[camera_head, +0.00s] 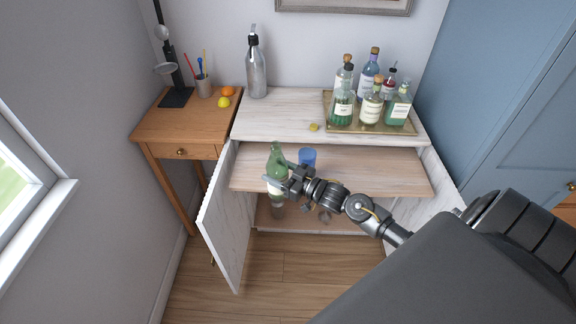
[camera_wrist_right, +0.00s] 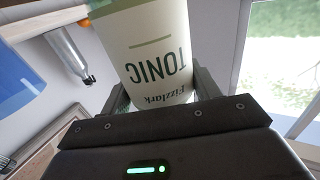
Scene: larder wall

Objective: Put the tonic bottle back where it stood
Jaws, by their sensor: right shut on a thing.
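The tonic bottle (camera_head: 277,160) is green with a pale label. My right gripper (camera_head: 278,184) is shut around it and holds it upright in front of the cabinet's pull-out shelf, near its left end. In the right wrist view the label of the tonic bottle (camera_wrist_right: 150,50) fills the space between the fingers of my right gripper (camera_wrist_right: 158,98), its lettering upside down. The pull-out wooden shelf (camera_head: 370,170) is below the white cabinet top. A blue cup (camera_head: 307,157) stands on it, right of the bottle. My left gripper is not in view.
A gold tray (camera_head: 410,128) with several bottles stands on the white top (camera_head: 285,118), with a siphon bottle (camera_head: 257,68) at the back left. The open left door (camera_head: 222,225) is close to the tonic bottle. A wooden side table (camera_head: 175,128) stands left.

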